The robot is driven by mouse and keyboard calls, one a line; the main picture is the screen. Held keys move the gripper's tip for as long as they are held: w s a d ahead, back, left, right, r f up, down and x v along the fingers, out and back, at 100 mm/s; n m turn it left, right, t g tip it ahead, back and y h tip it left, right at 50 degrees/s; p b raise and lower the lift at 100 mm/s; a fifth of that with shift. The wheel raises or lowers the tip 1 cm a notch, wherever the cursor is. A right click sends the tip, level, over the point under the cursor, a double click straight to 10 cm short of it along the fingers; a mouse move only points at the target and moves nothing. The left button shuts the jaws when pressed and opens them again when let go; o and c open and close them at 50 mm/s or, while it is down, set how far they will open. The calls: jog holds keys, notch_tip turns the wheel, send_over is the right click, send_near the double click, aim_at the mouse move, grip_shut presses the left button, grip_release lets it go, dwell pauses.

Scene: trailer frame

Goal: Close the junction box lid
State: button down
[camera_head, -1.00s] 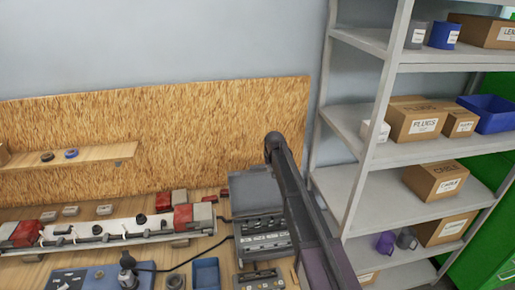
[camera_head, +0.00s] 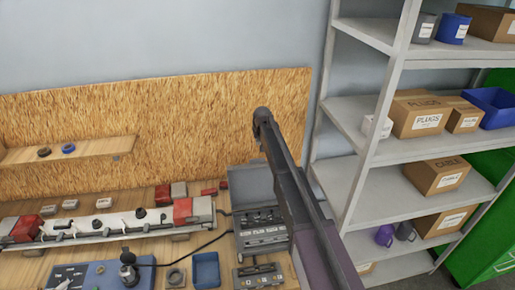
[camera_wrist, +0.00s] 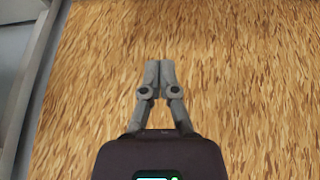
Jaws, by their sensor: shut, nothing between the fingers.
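The junction box (camera_head: 262,236) is a grey box with a row of terminals inside, on the bench left of my arm in the head view. Its grey lid (camera_head: 246,186) stands open at the back of the box, tilted up. My arm covers part of the right side of box and lid. My gripper (camera_wrist: 160,68) shows in the wrist view with its fingers together and nothing between them. It points at the chipboard panel (camera_wrist: 235,80). The box and lid do not show clearly in that view. In the head view the fingers cannot be made out.
A long white rail assembly (camera_head: 110,226) with red end blocks lies left of the box. A blue bin (camera_head: 206,270) and a small terminal unit (camera_head: 257,277) sit in front. Grey shelving (camera_head: 355,185) with cartons stands close on the right. A narrow wooden shelf (camera_head: 85,150) is fixed to the panel.

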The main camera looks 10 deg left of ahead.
jog(key=shift+b+x, duration=4.6)
jog(key=shift+x, duration=0.45)
jog(key=shift+s+d+r+p, duration=0.15)
jog(key=shift+s+r+p, duration=0.1)
jog(key=shift+s, duration=0.4)
jog(key=shift+s+d+r+p, duration=0.2)
jog(key=shift+s+r+p, duration=0.1)
jog(key=shift+s, duration=0.4)
jog(key=shift+s+d+r+p, duration=0.15)
jog(key=shift+s+r+p, duration=0.1)
jog(key=shift+s, duration=0.4)
